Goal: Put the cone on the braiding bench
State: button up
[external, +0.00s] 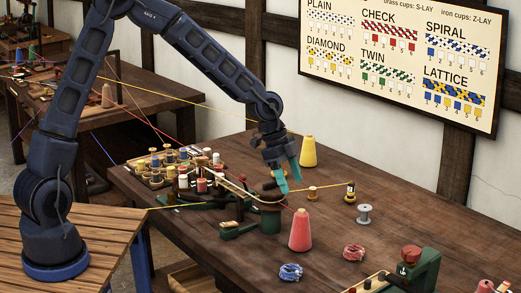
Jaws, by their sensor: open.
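Several cones of yarn show in the external view. A yellow cone (308,152) stands upright on the large brown bench (395,222), just behind and right of my gripper. A pinkish-red cone (301,232) stands upright on the same bench, nearer the camera. A small tan-orange cone (107,96) stands on the back-left table (147,92). I cannot tell which cone or which bench the task names. My gripper (289,180), with teal fingers, is open and points down above the bench, beside a dark green braiding device (268,215). I see nothing held in it.
Colored threads stretch from the back left to the device. A rack of bobbins (160,172) stands left of it. A grey spool (364,214), a red-white bundle (354,252), a blue bundle (290,272) and a green tool (424,272) lie rightward and in front.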

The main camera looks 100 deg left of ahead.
jog(key=s+d+r+n+y, duration=0.1)
jog(key=s+d+r, duration=0.65)
jog(key=d, duration=0.25)
jog(key=s+d+r+y, duration=0.1)
jog(key=s+d+r, duration=0.6)
jog(key=d+r, duration=0.15)
jog(key=s+d+r+n, duration=0.1)
jog(key=s+d, duration=0.3)
jog(key=s, duration=0.7)
jog(key=s+d+r+n, duration=0.2)
jog(key=s+d+r, duration=0.2)
jog(key=s, duration=0.7)
jog(key=shift+s+d+t, duration=0.3)
jog(key=shift+s+d, duration=0.1)
jog(key=shift+d, duration=0.35)
